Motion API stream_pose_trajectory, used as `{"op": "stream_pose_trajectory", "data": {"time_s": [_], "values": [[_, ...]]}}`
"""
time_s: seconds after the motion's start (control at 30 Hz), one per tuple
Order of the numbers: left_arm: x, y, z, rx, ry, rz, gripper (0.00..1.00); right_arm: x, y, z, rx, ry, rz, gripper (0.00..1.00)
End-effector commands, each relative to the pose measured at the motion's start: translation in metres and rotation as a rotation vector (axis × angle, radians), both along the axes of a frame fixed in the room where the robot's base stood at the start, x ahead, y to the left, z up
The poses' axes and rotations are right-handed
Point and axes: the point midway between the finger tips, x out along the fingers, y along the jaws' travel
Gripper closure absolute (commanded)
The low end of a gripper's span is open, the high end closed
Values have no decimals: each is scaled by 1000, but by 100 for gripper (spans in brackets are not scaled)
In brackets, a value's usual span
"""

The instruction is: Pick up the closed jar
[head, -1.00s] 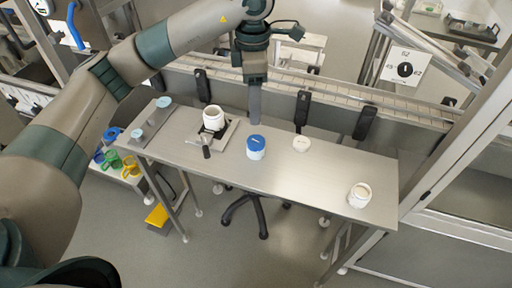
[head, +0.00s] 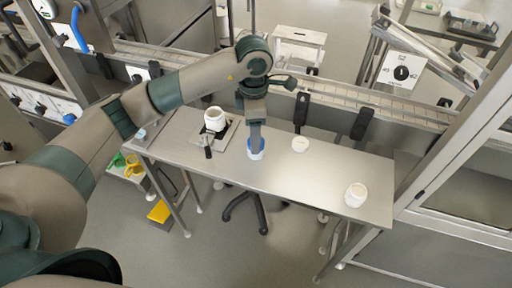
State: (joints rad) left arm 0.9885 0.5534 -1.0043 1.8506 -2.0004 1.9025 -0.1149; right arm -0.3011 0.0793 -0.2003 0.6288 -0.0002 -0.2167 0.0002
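The closed jar (head: 256,154) is white with a blue lid. It stands upright on the steel table (head: 320,178), near the middle of its front edge. My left gripper (head: 255,138) points down over the jar and hides part of its lid. The fingers are seen edge-on, so I cannot tell how far apart they are or whether they touch the lid. My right gripper is not in view.
A white jar (head: 214,115) stands on a small device (head: 208,138) left of the closed jar. A small white item (head: 300,143) lies to its right. Another white jar (head: 356,194) stands near the table's right end. A conveyor (head: 370,105) runs behind.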

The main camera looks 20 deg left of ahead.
Motion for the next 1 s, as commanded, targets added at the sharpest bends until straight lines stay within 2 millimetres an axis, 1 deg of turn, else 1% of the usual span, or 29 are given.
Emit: {"op": "stream_pose_trajectory", "data": {"time_s": [0.23, 0.37, 0.47, 0.6, 0.73, 0.83, 1.0], "values": [[0, 0, 0, 0, 1, 0, 38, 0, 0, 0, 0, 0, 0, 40], [-1, -2, -5, 0, 3, 0, 38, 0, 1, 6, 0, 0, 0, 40], [-2, -3, -13, -1, 4, 0, 38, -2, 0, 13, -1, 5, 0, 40], [-4, -6, -28, 0, 5, 0, 38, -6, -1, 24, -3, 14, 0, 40], [-3, -6, -45, -1, 4, 1, 38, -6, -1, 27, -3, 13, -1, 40], [-3, -6, -51, 0, 2, 0, 38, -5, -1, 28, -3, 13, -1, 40], [-2, -6, -52, 0, 1, -1, 38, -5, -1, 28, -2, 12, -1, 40]]}}
